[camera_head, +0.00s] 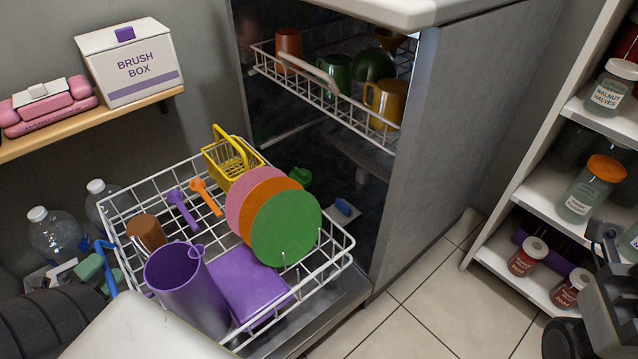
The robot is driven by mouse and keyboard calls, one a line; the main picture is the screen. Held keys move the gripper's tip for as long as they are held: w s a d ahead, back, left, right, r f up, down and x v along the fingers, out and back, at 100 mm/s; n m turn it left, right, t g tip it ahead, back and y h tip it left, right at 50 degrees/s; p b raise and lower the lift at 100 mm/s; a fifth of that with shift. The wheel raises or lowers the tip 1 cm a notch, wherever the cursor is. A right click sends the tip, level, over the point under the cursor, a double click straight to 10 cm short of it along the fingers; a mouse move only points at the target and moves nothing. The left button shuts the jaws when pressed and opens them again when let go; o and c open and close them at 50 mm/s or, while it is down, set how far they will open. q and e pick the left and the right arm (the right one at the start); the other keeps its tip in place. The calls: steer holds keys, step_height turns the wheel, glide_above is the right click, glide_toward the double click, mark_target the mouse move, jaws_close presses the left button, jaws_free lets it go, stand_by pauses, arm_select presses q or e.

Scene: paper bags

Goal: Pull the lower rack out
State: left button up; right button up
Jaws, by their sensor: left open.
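The lower rack (338,262) is a white wire rack, standing well out of the dishwasher (480,110) over its lowered door. It holds a purple pitcher (185,290), a purple block-like item (245,285), a brown cup (146,232), a yellow basket (228,160), purple and orange utensils, and pink, orange and green plates (286,228). My left arm comes in at the bottom left, near the rack's front left corner. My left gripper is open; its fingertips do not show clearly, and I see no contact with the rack. Grey parts of my right arm show at the bottom right edge.
The upper rack (330,95) with several cups and a green plate sits inside the dishwasher. A brush box (130,62) and a pink item stand on a wooden shelf at left. Clear bottles (55,232) stand below. White shelves with jars stand at right; tiled floor between is clear.

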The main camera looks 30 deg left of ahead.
arm_select(q)
steer(key=shift+s, duration=0.1)
steer(key=s, duration=0.5)
steer(key=shift+s+a+f, duration=0.3)
steer(key=shift+s+f, duration=0.05)
steer(key=shift+f, duration=0.05)
steer(key=s+a+f+p, duration=0.1)
steer(key=s, duration=0.9)
steer(key=shift+s+f, duration=0.35)
